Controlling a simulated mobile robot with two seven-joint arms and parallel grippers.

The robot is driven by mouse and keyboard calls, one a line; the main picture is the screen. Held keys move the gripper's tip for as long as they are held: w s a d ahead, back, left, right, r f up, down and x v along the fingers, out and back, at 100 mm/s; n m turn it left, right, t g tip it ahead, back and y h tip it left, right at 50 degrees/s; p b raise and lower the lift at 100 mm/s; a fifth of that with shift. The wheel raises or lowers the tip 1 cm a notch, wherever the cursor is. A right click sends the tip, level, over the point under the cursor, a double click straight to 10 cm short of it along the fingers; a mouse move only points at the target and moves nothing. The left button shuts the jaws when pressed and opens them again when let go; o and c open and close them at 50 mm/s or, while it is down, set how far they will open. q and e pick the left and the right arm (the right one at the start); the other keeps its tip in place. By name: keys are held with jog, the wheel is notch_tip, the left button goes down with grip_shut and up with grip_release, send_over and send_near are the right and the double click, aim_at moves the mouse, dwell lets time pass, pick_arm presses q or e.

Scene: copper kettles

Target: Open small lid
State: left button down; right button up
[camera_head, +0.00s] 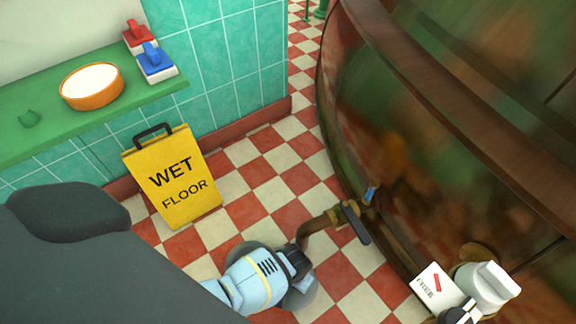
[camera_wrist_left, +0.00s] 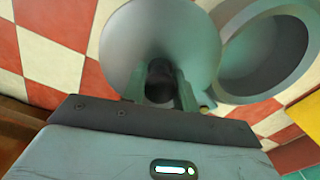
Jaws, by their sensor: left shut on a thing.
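My left gripper (camera_head: 299,264) points down near the floor in the lower middle of the head view. It is shut on the small lid (camera_head: 304,294), a grey round disc. In the left wrist view the lid (camera_wrist_left: 120,40) lies flat before my gripper (camera_wrist_left: 160,88), its dark knob between the fingers. A grey round container (camera_wrist_left: 228,25) stands just right of the lid with its dark inside showing, so the lid is off its opening. In the head view the container (camera_head: 232,248) is mostly hidden behind my wrist.
A large copper kettle (camera_head: 370,100) fills the right, with a pipe and valve (camera_head: 345,214) low on its side. A yellow wet floor sign (camera_head: 172,178) stands left. A green shelf (camera_head: 40,105) holds a bowl (camera_head: 92,88) and brushes. White items (camera_head: 485,288) stand lower right.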

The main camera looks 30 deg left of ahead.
pick_arm(q)
jog(key=shift+w+d, duration=0.25)
pick_arm(e)
jog(key=shift+s, duration=0.3)
pick_arm(q)
jog(key=c, duration=1.2)
grip_release()
jog(key=shift+r+p, duration=0.3)
jog(key=shift+r, duration=0.15)
notch_tip(320, 180, up, 6)
jog(key=p, duration=0.3)
jog(key=shift+p, duration=0.4)
jog(key=shift+r+p, duration=0.35)
jog(key=shift+r, duration=0.15)
pick_arm(e)
jog(key=shift+t, duration=0.3)
jog(key=r, duration=0.5)
jog(key=shift+w+r, duration=0.25)
jog(key=shift+w, duration=0.15)
